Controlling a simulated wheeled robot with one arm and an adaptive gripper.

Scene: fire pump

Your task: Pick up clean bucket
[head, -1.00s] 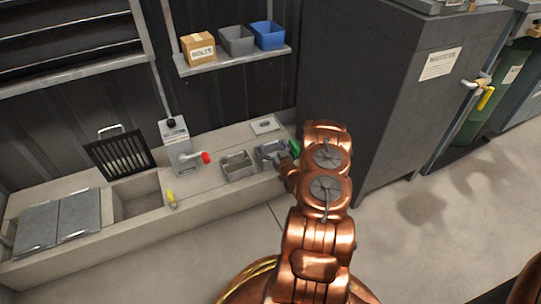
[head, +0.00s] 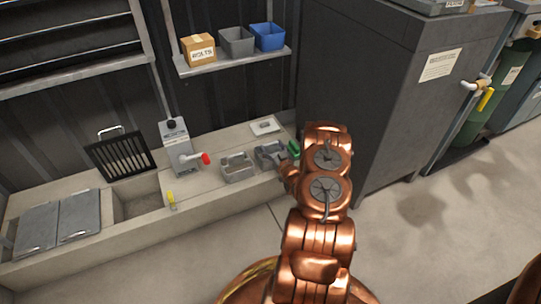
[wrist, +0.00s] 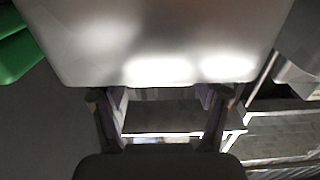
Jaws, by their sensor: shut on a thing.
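Two open grey buckets sit side by side on the concrete ledge in the head view: a left one (head: 237,167) and a right one (head: 270,154). I cannot read any mark that tells which is clean. My gripper is at the near side of the right bucket, and my arm partly covers it in the head view. In the wrist view my gripper (wrist: 160,100) is shut on that bucket, whose smooth pale wall (wrist: 165,40) fills the top. I cannot tell whether the bucket is clear of the ledge.
A green object (head: 294,149) stands just right of the held bucket. A white dish (head: 266,127) lies behind. A grey box with a red-tipped lever (head: 176,145) stands left. A dark grey cabinet (head: 365,90) rises at the right. The shelf (head: 235,61) above holds a carton and two bins.

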